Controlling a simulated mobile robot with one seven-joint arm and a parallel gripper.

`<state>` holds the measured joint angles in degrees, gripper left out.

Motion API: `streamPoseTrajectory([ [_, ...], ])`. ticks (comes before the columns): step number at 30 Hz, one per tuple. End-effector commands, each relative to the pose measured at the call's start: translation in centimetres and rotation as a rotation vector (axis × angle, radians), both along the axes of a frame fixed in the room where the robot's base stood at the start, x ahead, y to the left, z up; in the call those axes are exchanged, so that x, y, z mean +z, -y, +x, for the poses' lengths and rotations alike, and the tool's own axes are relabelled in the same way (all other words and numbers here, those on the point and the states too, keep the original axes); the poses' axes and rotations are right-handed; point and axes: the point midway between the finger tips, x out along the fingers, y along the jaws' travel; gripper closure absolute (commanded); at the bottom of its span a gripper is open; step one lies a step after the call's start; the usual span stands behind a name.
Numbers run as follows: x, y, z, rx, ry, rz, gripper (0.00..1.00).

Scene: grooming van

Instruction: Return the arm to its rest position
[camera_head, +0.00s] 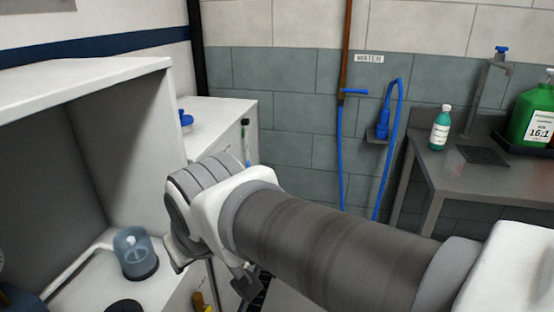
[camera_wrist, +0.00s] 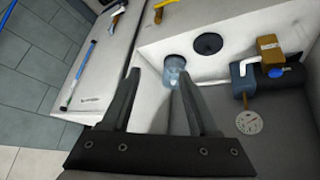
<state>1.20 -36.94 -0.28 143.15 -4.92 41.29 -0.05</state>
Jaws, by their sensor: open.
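My gripper (camera_wrist: 155,85) shows in the wrist view with its two dark fingers spread apart and nothing between them that it holds. A clear bluish cup-like object (camera_wrist: 175,68) appears beyond the fingertips, close to the right finger; I cannot tell the gap. In the head view my arm reaches from the lower right to the middle. The gripper's fingers (camera_head: 215,275) hang at the wrist end, partly hidden by the arm. The clear bluish object (camera_head: 135,253) stands on the white shelf to the left of my wrist.
A white open cabinet (camera_head: 115,72) is at left, close to my wrist. A grey table (camera_head: 480,178) at right carries a small teal bottle (camera_head: 440,128) and a green jug (camera_head: 533,115). A blue hose (camera_head: 341,160) hangs on the tiled wall. A dark round hole or disc (camera_wrist: 209,43) lies near the clear object.

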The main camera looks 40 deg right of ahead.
Motion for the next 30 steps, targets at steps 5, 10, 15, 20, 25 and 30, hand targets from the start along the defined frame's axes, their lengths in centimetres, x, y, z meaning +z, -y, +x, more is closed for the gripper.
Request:
streamPoseTrajectory([
  [5,0.4,-1.7,-3.5,-0.004,-0.061,0.068,0.39],
  [10,0.4,-2.0,-4.2,-0.002,-0.075,0.081,0.39],
  [15,0.4,-2.0,-4.2,-0.002,-0.075,0.081,0.39],
  [20,1.1,-2.0,-4.1,-0.003,-0.075,0.08,0.39],
  [25,3.9,-2.0,-4.2,-0.002,-0.075,0.08,0.39],
  [30,8.3,-2.0,-4.2,-0.002,-0.075,0.08,0.39],
])
